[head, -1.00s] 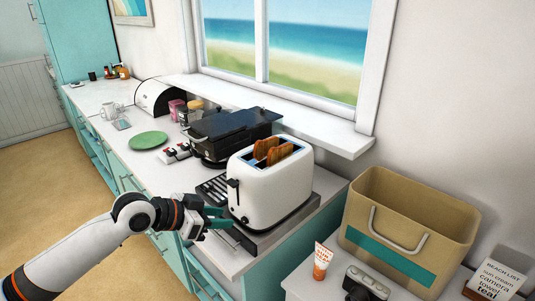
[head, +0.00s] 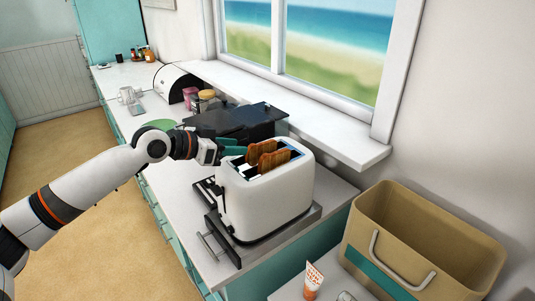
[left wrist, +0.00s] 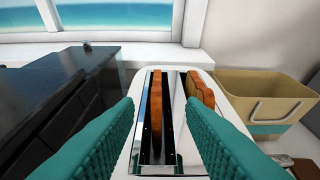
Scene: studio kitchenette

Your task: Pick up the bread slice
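Two browned bread slices stand upright in the slots of the white toaster (head: 268,203). In the head view one slice (head: 258,151) is farther left and the other slice (head: 274,159) is nearer. In the left wrist view one slice (left wrist: 156,110) is left of centre and the other slice (left wrist: 200,88) is at the right slot. My left gripper (head: 234,147) is at the toaster's top left edge, beside the slices. Its teal fingers are wide apart in the left wrist view (left wrist: 164,112), with nothing between them touching. My right gripper is not in view.
A black grill (head: 235,121) stands behind the toaster, under the windowsill (head: 290,105). A tan bin (head: 420,240) is at the right. A green plate (head: 158,125) is partly hidden behind my left arm.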

